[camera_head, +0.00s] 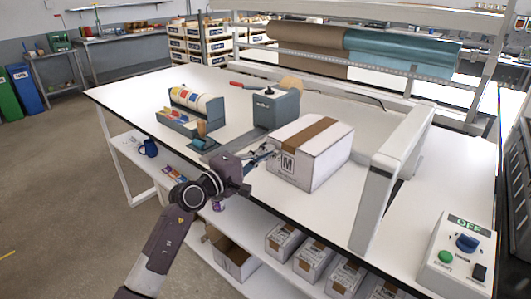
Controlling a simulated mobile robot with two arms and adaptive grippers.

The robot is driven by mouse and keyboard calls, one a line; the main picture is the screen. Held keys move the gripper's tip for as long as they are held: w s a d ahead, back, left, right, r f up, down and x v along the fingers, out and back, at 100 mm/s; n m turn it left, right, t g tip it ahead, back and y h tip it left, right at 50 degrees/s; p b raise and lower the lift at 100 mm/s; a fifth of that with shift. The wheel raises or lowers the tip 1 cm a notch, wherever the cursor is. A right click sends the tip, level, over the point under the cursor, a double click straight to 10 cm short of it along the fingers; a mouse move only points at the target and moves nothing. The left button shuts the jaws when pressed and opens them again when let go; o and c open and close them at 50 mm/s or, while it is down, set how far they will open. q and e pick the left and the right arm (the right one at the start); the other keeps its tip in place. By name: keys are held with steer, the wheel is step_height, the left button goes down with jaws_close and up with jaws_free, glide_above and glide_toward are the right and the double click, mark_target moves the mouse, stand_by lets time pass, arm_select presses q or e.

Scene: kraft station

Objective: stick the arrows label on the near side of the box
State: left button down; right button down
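The box (325,160) is white with a brown tape strip along its top and stands closed on the white table. A printed label with a letter M (287,163) is on its side facing left and toward me. My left gripper (268,153) is at this side, close to the upper left of the M print; I cannot tell whether it touches the box. Its fingers are small and dark, and I cannot tell whether they are open or hold anything. I cannot make out an arrows label. My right gripper is not in view.
A rack of coloured label rolls (195,105) stands at the table's back left. A grey tape machine (275,107) stands behind the box. A white frame post (378,195) rises right of the box. A control box (455,255) is at right.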

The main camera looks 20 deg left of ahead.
arm_select(q)
steer(key=c, duration=2.1)
jaws_free()
steer(key=shift+v, duration=2.25)
